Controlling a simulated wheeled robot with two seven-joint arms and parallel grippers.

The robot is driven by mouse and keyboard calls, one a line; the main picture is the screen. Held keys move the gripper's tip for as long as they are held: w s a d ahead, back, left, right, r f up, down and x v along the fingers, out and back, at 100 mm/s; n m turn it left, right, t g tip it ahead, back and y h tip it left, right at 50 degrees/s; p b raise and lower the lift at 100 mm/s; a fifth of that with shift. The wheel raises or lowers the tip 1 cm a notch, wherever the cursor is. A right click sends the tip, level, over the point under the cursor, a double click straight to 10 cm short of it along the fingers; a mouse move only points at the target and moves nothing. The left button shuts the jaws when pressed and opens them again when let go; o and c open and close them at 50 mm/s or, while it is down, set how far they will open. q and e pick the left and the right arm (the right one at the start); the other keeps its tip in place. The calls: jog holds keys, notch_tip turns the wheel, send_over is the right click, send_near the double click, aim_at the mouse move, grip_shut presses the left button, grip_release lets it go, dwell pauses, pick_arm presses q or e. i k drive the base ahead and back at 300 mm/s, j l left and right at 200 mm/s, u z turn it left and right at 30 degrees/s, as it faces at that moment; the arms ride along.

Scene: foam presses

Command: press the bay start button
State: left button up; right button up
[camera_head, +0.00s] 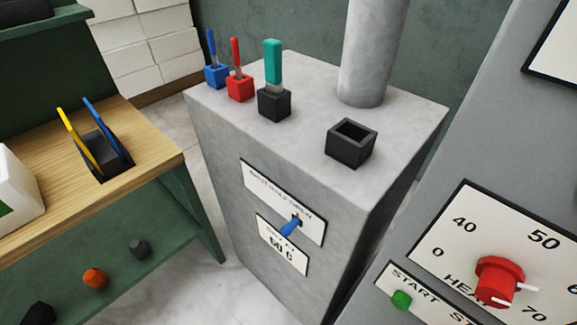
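A green start button (401,299) sits on a white label reading START on the grey panel at the lower right. The label runs on to the right with "ST", where it is cut off by the frame edge. Just above it is a red dial knob (499,281) with a white pointer on a white scale plate (455,229). The readable scale numbers include 0, 40, 50 and 70. Neither of my grippers shows in the head view.
A grey cabinet (222,158) stands in the middle, with blue, red and teal-handled tools in small blocks, an empty black socket (351,143) and a pipe (372,50) on top. A wooden-topped bench (150,150) is at left.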

aim_at(399, 298)
jog(key=k+l+z, duration=0.2)
jog(key=z, duration=0.2)
jog(key=k+l+z, duration=0.15)
jog(key=l+z, duration=0.2)
